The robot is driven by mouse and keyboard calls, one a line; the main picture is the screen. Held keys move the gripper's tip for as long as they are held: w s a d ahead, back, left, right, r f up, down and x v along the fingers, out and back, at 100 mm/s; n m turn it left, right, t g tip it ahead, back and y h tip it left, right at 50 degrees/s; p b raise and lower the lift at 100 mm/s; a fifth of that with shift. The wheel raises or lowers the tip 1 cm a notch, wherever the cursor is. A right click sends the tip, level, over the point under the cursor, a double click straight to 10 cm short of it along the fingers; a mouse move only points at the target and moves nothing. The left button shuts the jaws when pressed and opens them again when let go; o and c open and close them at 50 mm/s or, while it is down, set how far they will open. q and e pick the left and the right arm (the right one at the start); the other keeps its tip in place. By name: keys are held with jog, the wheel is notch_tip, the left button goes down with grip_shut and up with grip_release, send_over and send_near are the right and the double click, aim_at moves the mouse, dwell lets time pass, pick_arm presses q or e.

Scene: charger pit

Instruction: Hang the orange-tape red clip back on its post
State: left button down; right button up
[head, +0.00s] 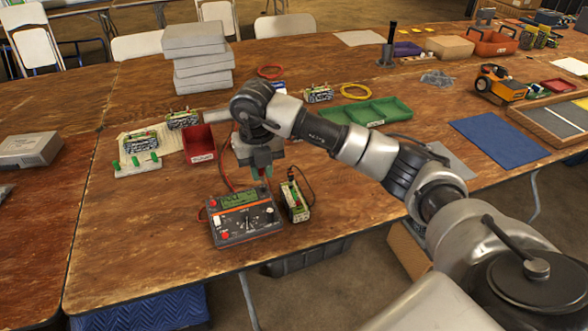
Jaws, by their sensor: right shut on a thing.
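My right gripper (261,170) comes in from the right and points down just above and behind the charger. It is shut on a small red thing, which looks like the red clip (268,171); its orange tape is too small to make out. The charger (243,216) is a red and dark box with a green display and a dial. A red lead (226,172) rises behind it toward the gripper. A battery pack (295,201) with a black lead stands upright to its right. I cannot tell which part is the post. My left gripper is not in view.
A red bin (199,144) and a white block with green pegs (137,164) stand behind and left. Grey boxes (196,52) are stacked at the back. A green tray (364,112) lies beyond my arm. The table front left is clear.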

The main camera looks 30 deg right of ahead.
jog(key=w+a+b, duration=0.1)
jog(key=w+a, duration=0.2)
jog(key=w+a+f+b, duration=0.1)
jog(key=w+a, duration=0.2)
jog(key=a, duration=0.1)
jog(key=w+a+f+b, duration=0.1)
jog(key=w+a, duration=0.2)
jog(key=shift+w+a, duration=0.15)
jog(key=shift+w, duration=0.05)
jog(key=shift+f, duration=0.3)
jog(key=shift+f, duration=0.1)
jog(key=shift+f+b, duration=1.85)
jog(key=shift+f, duration=1.6)
jog(key=shift+f, duration=0.1)
jog(key=o, duration=0.8)
